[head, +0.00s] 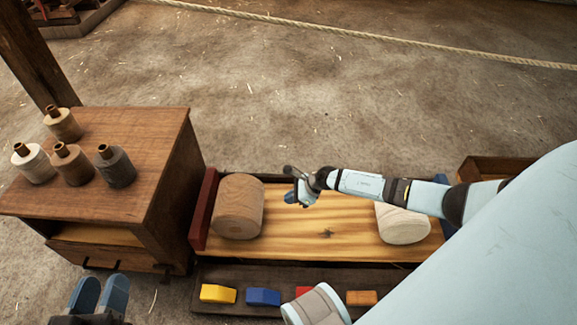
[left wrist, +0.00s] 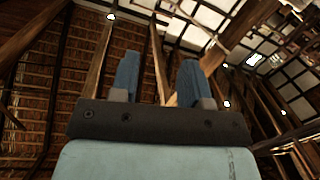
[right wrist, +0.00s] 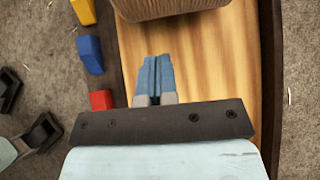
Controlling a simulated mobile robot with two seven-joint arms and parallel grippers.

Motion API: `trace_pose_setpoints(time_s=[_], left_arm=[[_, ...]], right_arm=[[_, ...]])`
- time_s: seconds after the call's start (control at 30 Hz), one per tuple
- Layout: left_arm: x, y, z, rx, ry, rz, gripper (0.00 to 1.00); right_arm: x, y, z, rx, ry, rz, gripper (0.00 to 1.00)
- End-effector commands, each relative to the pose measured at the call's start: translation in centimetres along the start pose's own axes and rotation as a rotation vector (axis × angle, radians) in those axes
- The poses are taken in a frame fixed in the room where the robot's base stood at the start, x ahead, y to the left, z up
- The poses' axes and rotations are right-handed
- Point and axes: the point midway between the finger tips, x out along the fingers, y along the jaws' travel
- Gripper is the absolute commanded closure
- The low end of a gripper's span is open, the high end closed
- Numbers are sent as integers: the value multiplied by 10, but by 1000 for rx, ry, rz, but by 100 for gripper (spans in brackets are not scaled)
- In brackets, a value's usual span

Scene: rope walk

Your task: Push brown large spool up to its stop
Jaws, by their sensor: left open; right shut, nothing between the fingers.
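The brown large spool (head: 238,207) lies on its side at the left end of the yellow wooden board (head: 320,232). A dark red end board (head: 204,210) stands just left of it; I cannot tell whether they touch. My right gripper (head: 292,188) is shut and empty, to the right of the spool with a gap between them. In the right wrist view the shut fingers (right wrist: 155,75) point at the spool (right wrist: 170,8), which is cut off by the top edge. My left gripper (head: 100,293) is open and empty at the lower left, pointing upward (left wrist: 155,85).
A pale large spool (head: 402,225) lies at the board's right end, near a blue end piece (head: 449,208). Yellow (head: 217,293), blue (head: 263,297), red and orange (head: 361,298) blocks sit along the front ledge. A wooden cabinet (head: 160,125) with several small spools stands left.

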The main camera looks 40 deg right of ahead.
Motion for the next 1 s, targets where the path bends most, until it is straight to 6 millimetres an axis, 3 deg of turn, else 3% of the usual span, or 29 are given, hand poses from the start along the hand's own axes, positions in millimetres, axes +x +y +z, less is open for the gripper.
trace_pose_setpoints(time_s=[0.1, 0.3, 0.6, 1.0], left_arm=[[2, -3, 18, 11, -34, 7, 57], [8, -12, 17, 109, 9, 8, 57], [10, -15, 10, 162, 42, 7, 57], [10, -15, 9, 167, 46, 7, 57]], right_arm=[[32, 0, -3, 0, -2, 1, 100], [73, 0, -2, 0, -2, 1, 100], [94, 0, 26, -1, 0, 0, 100], [95, 0, 28, 0, 0, 0, 100]])
